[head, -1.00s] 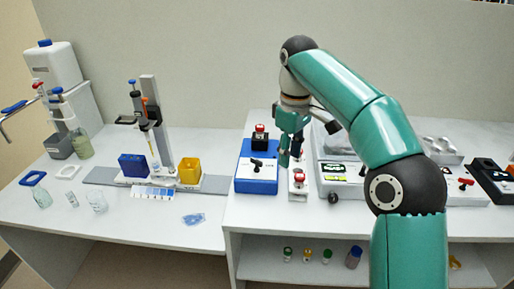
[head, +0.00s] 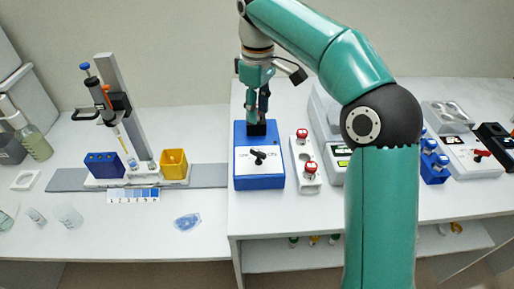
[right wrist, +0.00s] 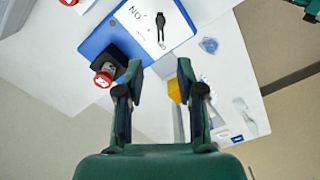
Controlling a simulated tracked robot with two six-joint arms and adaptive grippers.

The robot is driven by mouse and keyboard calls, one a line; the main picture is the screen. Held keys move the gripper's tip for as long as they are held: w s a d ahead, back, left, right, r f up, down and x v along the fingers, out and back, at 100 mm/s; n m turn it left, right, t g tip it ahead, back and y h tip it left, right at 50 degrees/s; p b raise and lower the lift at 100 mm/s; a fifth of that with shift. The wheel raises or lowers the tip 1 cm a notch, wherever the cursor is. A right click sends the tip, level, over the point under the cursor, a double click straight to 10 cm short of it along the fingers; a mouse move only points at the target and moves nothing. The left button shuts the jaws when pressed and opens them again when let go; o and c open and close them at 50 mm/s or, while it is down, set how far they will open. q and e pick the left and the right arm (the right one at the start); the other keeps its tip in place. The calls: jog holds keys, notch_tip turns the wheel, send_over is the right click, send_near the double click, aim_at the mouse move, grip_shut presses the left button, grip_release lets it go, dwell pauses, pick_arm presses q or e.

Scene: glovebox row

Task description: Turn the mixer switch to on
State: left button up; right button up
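The mixer (head: 240,178) is a blue box with a white top plate, OFF and ON labels and a small black switch (head: 259,156). I cannot tell for certain which label the switch points to. In the right wrist view the switch (right wrist: 178,14) shows at the top beside the ON label. My right gripper (head: 258,108) is over the back part of the mixer, behind the switch. In the right wrist view this gripper (right wrist: 160,72) is open with nothing between its fingers.
A white holder (head: 306,178) with red-capped items stands just right of the mixer. Left of it are a yellow box (head: 174,163), a blue rack (head: 104,167) and a pipette stand (head: 116,95). The table in front of the mixer is a narrow strip.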

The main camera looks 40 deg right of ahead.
aim_at(258, 151)
notch_tip(258, 151, down, 13)
jog(key=shift+s+f+b, duration=0.1)
jog(key=shift+f+b, duration=0.05)
jog(key=shift+b, duration=0.6)
grip_shut()
jog(key=shift+s+d, duration=0.1)
jog(key=shift+d, duration=0.05)
